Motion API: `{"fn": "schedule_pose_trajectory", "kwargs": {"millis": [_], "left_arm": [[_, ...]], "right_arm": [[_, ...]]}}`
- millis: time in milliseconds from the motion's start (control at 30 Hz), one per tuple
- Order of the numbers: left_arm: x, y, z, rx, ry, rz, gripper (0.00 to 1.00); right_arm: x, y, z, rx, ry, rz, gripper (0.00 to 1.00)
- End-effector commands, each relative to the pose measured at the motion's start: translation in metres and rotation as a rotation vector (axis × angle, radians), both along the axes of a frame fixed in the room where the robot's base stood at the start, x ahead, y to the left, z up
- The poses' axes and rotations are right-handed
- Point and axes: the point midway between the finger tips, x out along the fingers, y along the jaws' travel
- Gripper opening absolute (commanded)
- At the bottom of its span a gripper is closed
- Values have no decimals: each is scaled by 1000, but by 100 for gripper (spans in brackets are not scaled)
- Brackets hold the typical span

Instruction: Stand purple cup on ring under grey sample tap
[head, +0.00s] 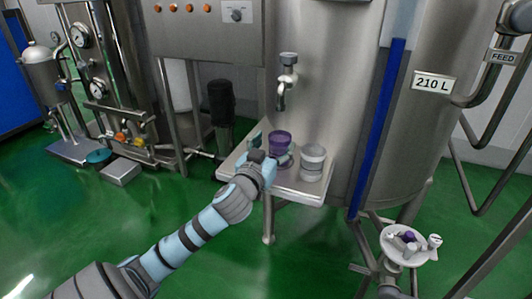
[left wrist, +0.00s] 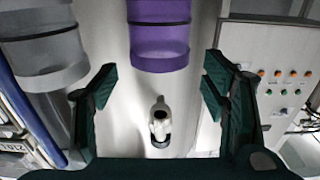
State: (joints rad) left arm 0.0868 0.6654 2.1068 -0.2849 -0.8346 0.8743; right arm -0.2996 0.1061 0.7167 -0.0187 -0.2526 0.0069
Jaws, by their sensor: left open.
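The purple cup (head: 280,138) stands upright on a steel shelf (head: 300,193) below the sample tap (head: 286,85). My left gripper (head: 270,153) is at the near side of the cup and hides its lower part. In the left wrist view, the purple cup (left wrist: 160,40) shows at the top, between and beyond the open fingers of my left gripper (left wrist: 155,92). Nothing is in its grasp. The tap (left wrist: 160,125) shows lower in that view. I cannot make out the ring. My right gripper is out of view.
A clear greyish cup (head: 312,163) stands close to the right of the purple cup; it also shows in the left wrist view (left wrist: 45,50). A steel tank rises behind the shelf. A control box (head: 208,28) hangs at upper left. A small round tray (head: 398,256) stands at lower right.

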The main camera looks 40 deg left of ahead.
Motion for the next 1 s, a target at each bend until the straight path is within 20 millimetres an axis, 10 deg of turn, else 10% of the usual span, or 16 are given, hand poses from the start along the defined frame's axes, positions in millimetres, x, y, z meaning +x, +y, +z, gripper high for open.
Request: {"fn": "schedule_pose_trajectory", "kwargs": {"millis": [300, 867, 1000], "left_arm": [[-64, -23, 1, 0, 1, -2, 68], [-68, -24, 1, -2, -1, 0, 68], [-77, -24, -28, -12, 90, 29, 68]], "right_arm": [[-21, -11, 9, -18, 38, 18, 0], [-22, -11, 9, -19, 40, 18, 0], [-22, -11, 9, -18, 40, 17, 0]]}}
